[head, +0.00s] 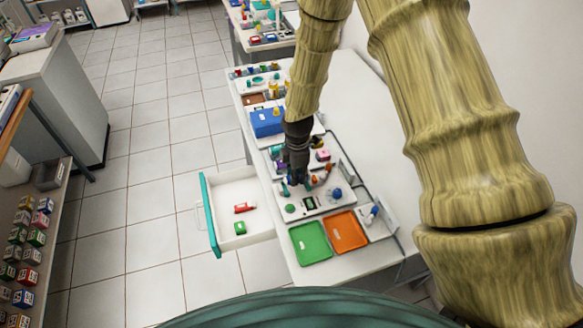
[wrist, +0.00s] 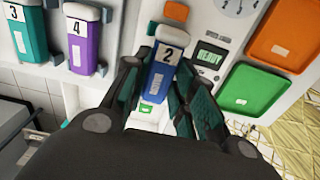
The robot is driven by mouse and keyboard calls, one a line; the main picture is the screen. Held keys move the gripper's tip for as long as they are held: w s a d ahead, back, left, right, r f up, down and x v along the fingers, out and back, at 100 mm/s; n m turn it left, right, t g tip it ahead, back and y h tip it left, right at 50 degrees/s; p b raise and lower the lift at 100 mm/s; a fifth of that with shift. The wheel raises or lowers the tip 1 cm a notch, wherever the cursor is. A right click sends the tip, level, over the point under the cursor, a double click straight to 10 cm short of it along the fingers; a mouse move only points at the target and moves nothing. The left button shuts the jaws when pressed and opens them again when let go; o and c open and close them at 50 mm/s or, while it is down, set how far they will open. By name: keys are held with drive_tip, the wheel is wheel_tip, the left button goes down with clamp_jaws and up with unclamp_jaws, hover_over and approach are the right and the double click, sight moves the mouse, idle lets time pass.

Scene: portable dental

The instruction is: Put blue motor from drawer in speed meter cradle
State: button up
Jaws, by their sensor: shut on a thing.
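The blue motor (wrist: 158,82), with a pale top marked 2, is between the fingers of my gripper (wrist: 162,72) in the wrist view. My gripper is shut on it. In the head view my gripper (head: 292,182) is over the white speed meter unit (head: 312,211), and the motor is hard to make out there. The unit's small display (wrist: 210,57) reads READY. The cradle is not clear behind the gripper and motor; I cannot tell whether the motor touches it. The open drawer (head: 254,190) with a teal front holds a red motor (head: 244,208) and a green motor (head: 240,228).
A green tray (head: 311,242) and an orange tray (head: 347,231) lie in front of the unit. A teal piece marked 3 (wrist: 28,38) and a purple one marked 4 (wrist: 82,42) stand close by. A blue box (head: 266,122) is farther back. Tiled floor is clear left of the drawer.

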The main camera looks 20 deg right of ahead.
drive_tip(key=shift+a+f+b, duration=0.3)
drive_tip(key=shift+f+b, duration=0.15)
drive_tip(key=shift+f, duration=0.1)
drive_tip(key=shift+w+a+f+b, duration=0.15)
drive_tip(key=shift+f+b, duration=0.2)
drive_tip(key=shift+f, duration=0.2)
clamp_jaws()
drive_tip(key=shift+s+f, duration=0.3)
drive_tip(key=shift+f, duration=0.05)
drive_tip(key=shift+s+d+f+b, duration=0.2)
drive_tip(key=shift+f+b, duration=0.2)
drive_tip(key=shift+f, duration=0.05)
drive_tip(key=o, duration=1.1)
unclamp_jaws()
drive_tip(key=shift+w+d+f, duration=0.15)
drive_tip(key=shift+w+f, duration=0.05)
drive_tip(key=shift+w, duration=0.15)
drive_tip(key=shift+s+r, duration=0.1)
drive_tip(key=shift+r, duration=0.5)
wheel_tip(320, 180, up, 11)
drive_tip(key=shift+f, duration=0.1)
